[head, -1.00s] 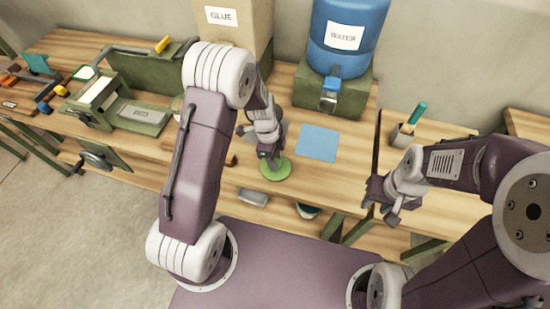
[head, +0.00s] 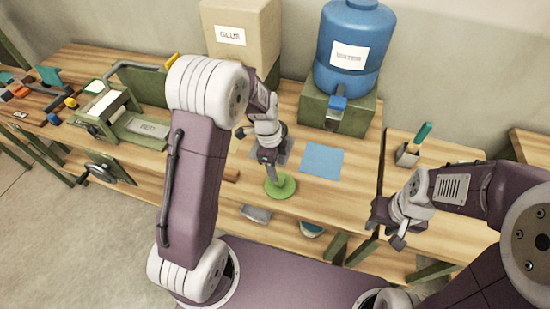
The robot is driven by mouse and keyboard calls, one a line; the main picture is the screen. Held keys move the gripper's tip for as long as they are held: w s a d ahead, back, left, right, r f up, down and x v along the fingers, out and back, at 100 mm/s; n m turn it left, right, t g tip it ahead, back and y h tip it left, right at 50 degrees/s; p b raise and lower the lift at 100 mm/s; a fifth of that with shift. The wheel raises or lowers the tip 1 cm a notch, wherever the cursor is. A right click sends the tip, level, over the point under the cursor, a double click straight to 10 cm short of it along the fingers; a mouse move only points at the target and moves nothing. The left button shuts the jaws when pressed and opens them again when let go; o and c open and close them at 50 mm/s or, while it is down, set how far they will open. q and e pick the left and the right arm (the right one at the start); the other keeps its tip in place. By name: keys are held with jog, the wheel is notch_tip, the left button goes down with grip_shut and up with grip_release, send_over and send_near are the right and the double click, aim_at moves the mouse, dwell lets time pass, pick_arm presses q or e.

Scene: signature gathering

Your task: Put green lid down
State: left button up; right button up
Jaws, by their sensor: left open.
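The green lid (head: 282,188) lies flat at the front edge of the wooden bench in the head view. My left gripper (head: 268,169) is open and points down just above and behind the lid. Part of the lid's top is hidden by the fingertips, and I cannot tell whether they touch it. My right gripper (head: 388,225) hangs at the bench's front, right of the lid and apart from it. Its fingers are too small to read.
A blue square sheet (head: 322,160) lies right of the lid. A blue water jug (head: 352,65) on a green stand and a glue box (head: 232,42) stand behind. A pen cup (head: 408,154) is at the right. A green press (head: 140,132) stands left.

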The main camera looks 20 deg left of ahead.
pick_arm(q)
notch_tip(320, 180, up, 6)
jog(key=s+a+f+n, duration=0.1)
jog(key=s+a+n, duration=0.1)
jog(key=s+n, duration=0.4)
jog(key=s+a+f+n+t+y, duration=0.1)
jog(key=s+a+n, duration=0.1)
jog(key=s+n, duration=0.5)
jog(key=n, duration=0.5)
jog(key=shift+a+n+y, duration=0.3)
jog(key=shift+n, duration=0.1)
jog(key=shift+f, duration=0.1)
jog(key=shift+s, duration=0.1)
